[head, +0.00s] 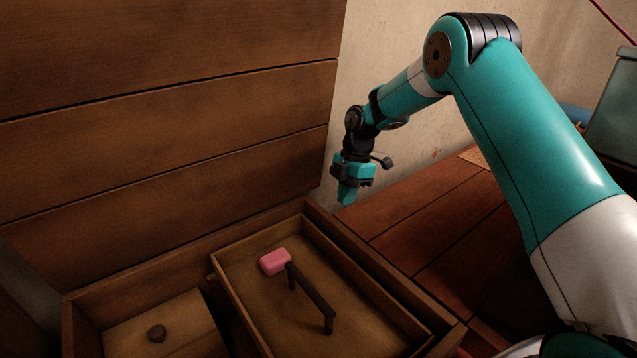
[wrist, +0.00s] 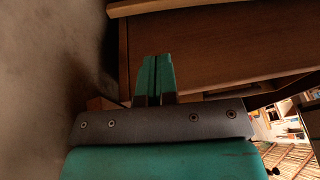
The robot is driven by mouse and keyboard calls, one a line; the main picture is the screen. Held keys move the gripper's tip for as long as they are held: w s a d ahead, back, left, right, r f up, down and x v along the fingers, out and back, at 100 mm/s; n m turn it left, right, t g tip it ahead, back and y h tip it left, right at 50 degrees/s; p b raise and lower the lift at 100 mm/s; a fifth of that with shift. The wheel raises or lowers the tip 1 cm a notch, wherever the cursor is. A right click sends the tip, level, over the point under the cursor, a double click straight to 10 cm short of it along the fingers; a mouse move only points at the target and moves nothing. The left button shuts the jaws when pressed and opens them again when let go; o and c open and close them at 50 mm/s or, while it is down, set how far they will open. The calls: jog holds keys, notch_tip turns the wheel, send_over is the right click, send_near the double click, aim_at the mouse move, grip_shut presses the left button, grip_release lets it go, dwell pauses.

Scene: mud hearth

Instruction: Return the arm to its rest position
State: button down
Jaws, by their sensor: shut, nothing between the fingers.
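My gripper (head: 346,192) is at the end of my teal and white arm, which reaches in from the right in the head view. It points down, near the wall and just beyond the back right corner of the open wooden chest (head: 318,215). In the wrist view my gripper's teal fingers (wrist: 155,72) are together with nothing between them. The fingers appear apart from the chest and the wall.
The chest's lid (head: 170,95) stands raised at the left. Inside are a tray (head: 375,310) with a dark handle (head: 312,295) and pink block (head: 275,261), and a knobbed wooden piece (head: 185,325). A plank surface (head: 430,215) lies right of the chest. A pale wall (head: 390,50) stands behind.

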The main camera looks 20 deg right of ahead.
jog(key=s+d+r+m+t+h, duration=0.1)
jog(key=s+r+m+t, duration=0.1)
jog(key=s+r+m, duration=0.7)
jog(key=s+d+r+m+t+h, duration=0.2)
jog(key=s+m+t, duration=0.1)
jog(key=s+m, duration=1.1)
jog(key=s+a+r+n+g+y+p, duration=0.1)
jog(key=s+a+r+n+g+y, duration=0.1)
jog(key=s+a+r+n, duration=0.45)
jog(key=s+a+r+n+g+y, duration=0.1)
jog(key=s+a+r+n+y, duration=0.15)
jog(key=s+a, duration=0.5)
notch_tip(320, 180, up, 27)
jog(key=w+p, duration=0.2)
jog(key=p, duration=2.5)
jog(key=shift+a+m, duration=0.3)
jog(key=shift+a, duration=0.1)
jog(key=shift+w, duration=0.1)
